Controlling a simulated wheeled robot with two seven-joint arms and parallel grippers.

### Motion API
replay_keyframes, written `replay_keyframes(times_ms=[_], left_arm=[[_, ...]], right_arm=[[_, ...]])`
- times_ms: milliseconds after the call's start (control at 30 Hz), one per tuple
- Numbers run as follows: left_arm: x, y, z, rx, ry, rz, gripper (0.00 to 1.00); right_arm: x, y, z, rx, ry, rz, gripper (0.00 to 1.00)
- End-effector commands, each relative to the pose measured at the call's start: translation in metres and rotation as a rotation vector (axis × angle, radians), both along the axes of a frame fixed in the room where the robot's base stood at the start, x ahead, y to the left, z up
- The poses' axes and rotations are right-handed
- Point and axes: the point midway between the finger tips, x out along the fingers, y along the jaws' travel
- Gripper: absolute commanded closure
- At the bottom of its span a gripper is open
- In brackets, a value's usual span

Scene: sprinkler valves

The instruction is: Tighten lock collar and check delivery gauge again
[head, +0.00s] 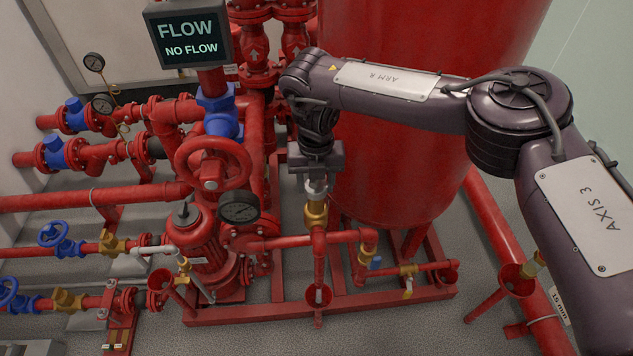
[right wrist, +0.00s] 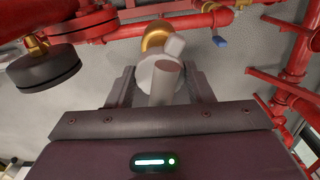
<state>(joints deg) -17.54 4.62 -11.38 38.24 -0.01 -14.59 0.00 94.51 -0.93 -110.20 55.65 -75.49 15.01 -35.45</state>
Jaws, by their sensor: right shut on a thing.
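My right gripper (head: 316,178) points down over a brass fitting (head: 316,214) on a red vertical pipe. It is shut on a pale grey round part (head: 317,188) at the top of that fitting, probably the lock collar. In the right wrist view, my right gripper (right wrist: 163,88) has its two jaws on either side of the pale round part (right wrist: 160,75), with the brass (right wrist: 158,36) beyond. A black-rimmed dark gauge (head: 239,207) stands left of the gripper; its reading is too small to tell. My left gripper is out of view.
A display (head: 189,34) reads "FLOW, NO FLOW". A red handwheel (head: 213,164) stands left of my right gripper and a large red tank (head: 405,150) behind it. Red pipes with blue valves (head: 55,152) fill the left. Grey floor (head: 390,325) shows in front.

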Motion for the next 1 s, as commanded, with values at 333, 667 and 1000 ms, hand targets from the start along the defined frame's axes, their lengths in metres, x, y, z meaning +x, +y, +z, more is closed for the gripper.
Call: replay_keyframes(times_ms=[333, 667, 1000], left_arm=[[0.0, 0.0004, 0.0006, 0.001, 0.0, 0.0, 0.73], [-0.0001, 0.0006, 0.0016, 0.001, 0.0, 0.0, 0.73], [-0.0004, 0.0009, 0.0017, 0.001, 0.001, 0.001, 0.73]], right_arm=[[-0.0027, -0.0021, -0.0028, -0.007, 0.009, 0.209, 0.77], [-0.003, -0.0024, -0.0024, -0.007, 0.011, 0.416, 0.77], [-0.0031, -0.0025, -0.003, -0.007, 0.012, 0.507, 0.5]])
